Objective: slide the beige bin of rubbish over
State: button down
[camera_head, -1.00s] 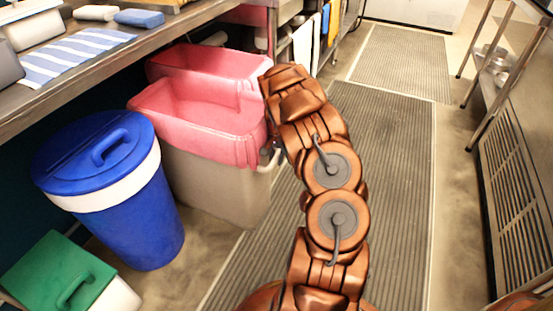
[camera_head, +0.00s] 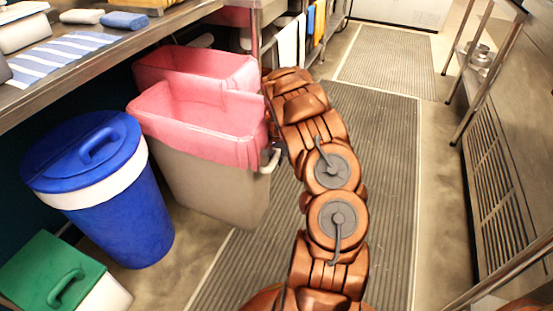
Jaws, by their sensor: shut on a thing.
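The beige bin (camera_head: 212,185) stands on the floor left of centre, lined with a pink bag (camera_head: 205,118) folded over its rim. A pale handle (camera_head: 270,160) shows at its right side. My arm reaches up from the bottom and bends over to the bin's right rim. My gripper (camera_head: 268,118) is at that rim, shut on the bin's edge. Its fingers are mostly hidden behind my arm and the bag. The inside of the bin looks pink; I cannot make out any rubbish.
A second pink-lined bin (camera_head: 190,66) stands just behind. A blue lidded bin (camera_head: 115,215) and a green-lidded bin (camera_head: 50,275) stand to the left. A steel counter (camera_head: 120,50) overhangs the left side. The ribbed floor mat (camera_head: 385,190) is clear on the right, before a steel rack (camera_head: 480,75).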

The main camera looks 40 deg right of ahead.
jog(key=c, duration=0.9)
grip_release()
jog(key=shift+o, duration=0.2)
notch_tip(320, 180, up, 11)
jog(key=shift+s+f, duration=0.1)
jog(key=shift+r, duration=0.6)
